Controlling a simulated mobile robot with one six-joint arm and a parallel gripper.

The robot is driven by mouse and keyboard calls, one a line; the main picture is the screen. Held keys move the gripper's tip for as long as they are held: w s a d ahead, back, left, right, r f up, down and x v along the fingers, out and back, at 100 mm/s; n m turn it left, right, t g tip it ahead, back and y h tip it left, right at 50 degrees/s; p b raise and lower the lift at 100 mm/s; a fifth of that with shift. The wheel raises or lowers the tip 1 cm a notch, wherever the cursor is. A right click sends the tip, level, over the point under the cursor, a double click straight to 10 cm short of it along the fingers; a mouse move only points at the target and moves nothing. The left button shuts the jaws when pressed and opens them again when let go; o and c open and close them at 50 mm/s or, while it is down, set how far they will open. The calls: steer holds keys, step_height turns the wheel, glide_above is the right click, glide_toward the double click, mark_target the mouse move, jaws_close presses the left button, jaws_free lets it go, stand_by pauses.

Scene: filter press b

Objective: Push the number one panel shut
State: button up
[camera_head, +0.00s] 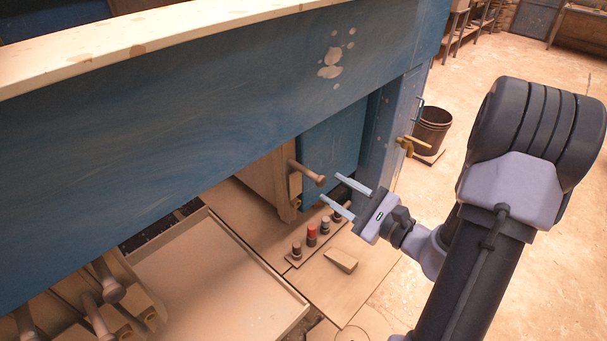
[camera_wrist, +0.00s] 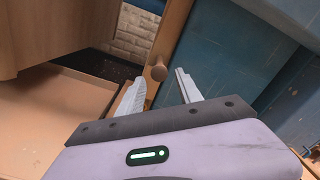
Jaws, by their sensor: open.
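A tan panel (camera_head: 266,182) with a round-ended handle (camera_head: 309,173) hangs below the blue beam near the blue end frame. I see no number on it. Its edge (camera_wrist: 172,30) and the handle's round end (camera_wrist: 159,72) also show in the wrist view. My gripper (camera_head: 332,188) is open and empty, just right of the handle's end. In the wrist view, my gripper (camera_wrist: 160,76) has its fingers on either side of the round end, which appears ahead between them. I cannot tell whether they touch. Much of the panel is hidden by the beam.
More handled panels (camera_head: 75,300) stand at the lower left, with a gap between. A shallow tan tray (camera_head: 200,285) lies below. A blue end post (camera_head: 395,125) and bucket (camera_head: 432,128) stand behind.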

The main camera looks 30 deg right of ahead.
mark_target(308, 171)
steer(key=x, duration=0.9)
steer(key=shift+s, duration=0.1)
jaws_close()
stand_by(1.0)
